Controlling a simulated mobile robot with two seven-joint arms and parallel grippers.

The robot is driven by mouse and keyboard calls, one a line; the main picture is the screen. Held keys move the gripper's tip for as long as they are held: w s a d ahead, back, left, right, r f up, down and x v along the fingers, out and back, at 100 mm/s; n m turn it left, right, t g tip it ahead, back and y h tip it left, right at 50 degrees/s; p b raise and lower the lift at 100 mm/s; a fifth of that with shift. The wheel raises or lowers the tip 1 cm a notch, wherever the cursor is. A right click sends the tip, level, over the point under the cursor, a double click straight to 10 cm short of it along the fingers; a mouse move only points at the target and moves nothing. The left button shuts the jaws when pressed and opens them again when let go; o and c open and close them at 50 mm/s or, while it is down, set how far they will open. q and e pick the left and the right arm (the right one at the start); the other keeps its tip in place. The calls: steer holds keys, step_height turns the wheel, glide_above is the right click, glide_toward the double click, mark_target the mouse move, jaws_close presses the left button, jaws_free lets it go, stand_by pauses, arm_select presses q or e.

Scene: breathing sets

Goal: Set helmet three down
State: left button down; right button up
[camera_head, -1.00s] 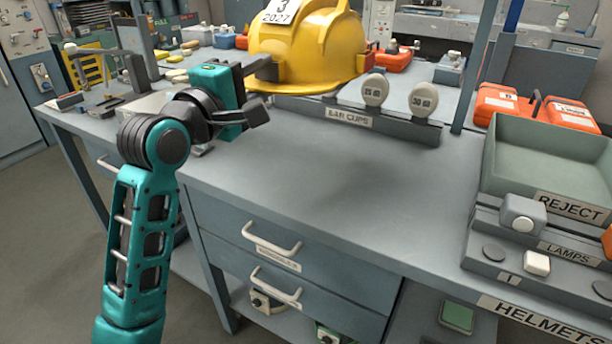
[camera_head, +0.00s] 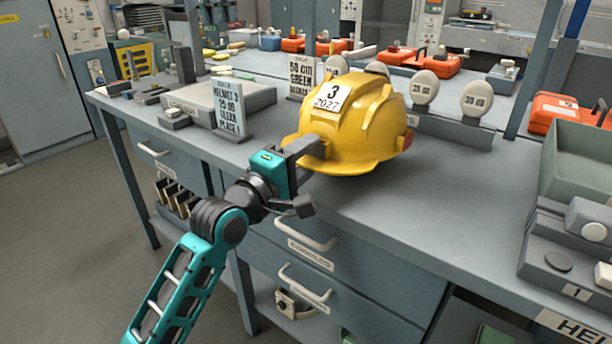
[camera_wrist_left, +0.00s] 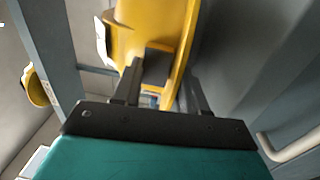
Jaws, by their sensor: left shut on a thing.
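The yellow helmet (camera_head: 365,130) bears a white label reading 3 and 2027. It is upright over the front part of the grey bench top (camera_head: 440,205). My left gripper (camera_head: 312,162) is shut on the helmet's brim at its near left side. The left wrist view shows the yellow shell (camera_wrist_left: 150,35) with its brim between the fingers. The underside of the helmet is hidden, so I cannot tell whether it touches the bench. My right gripper is not in view.
Sign cards (camera_head: 228,108) stand on the bench to the left. The ear cup rack (camera_head: 440,127) is behind the helmet on the right. A green-grey reject tray (camera_head: 580,170) stands at the far right. The bench between helmet and tray is clear.

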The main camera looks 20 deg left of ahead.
arm_select(q)
step_height(320, 180, down, 2)
steer(key=shift+f, duration=0.2)
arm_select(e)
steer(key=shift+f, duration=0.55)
arm_select(q)
steer(key=c, duration=0.9)
jaws_free()
steer(key=shift+f, duration=0.1)
steer(key=shift+s, duration=0.1)
